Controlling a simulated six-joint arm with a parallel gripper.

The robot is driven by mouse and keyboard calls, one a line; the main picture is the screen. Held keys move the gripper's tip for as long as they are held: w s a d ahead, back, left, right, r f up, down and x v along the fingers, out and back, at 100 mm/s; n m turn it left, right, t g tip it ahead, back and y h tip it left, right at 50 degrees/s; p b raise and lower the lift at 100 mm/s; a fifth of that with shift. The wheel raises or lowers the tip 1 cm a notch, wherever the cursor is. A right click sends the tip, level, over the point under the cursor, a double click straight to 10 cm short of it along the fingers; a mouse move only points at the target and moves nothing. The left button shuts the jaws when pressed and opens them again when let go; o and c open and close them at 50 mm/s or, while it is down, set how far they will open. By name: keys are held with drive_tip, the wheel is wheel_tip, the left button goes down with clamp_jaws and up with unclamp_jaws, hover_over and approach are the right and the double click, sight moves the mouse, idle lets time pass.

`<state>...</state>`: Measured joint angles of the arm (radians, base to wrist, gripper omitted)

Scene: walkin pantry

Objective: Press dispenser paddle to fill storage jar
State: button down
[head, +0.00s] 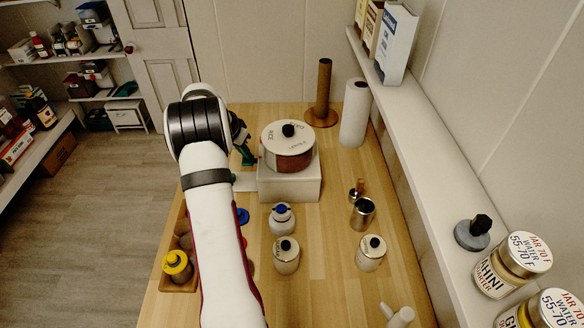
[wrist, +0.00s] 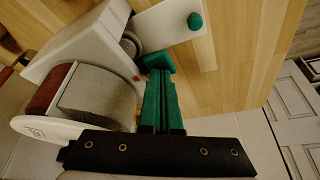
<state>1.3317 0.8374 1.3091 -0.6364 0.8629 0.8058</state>
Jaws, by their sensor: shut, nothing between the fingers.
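The dispenser stands on the wooden counter, with a white base (head: 290,187) and a round drum (head: 288,150) with a pale, lettered lid and reddish-brown side. In the wrist view its grey and brown drum (wrist: 95,95) is at the left. A white plate (wrist: 158,25) with a green knob (wrist: 194,21) extends from the dispenser base. My gripper (wrist: 158,65) has green fingers, shut and empty, their tips close beside the dispenser; contact is unclear. In the head view my gripper (head: 248,157) is left of the drum, partly hidden by my arm. I cannot clearly identify the paddle or storage jar.
Several lidded containers, including a blue-topped one (head: 282,218), stand in front of the dispenser. A paper roll (head: 355,112) and brown holder (head: 323,95) stand behind. A wall shelf (head: 420,130) borders the right.

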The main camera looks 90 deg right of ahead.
drive_tip(key=shift+f, duration=0.2)
drive_tip(key=shift+r, duration=1.85)
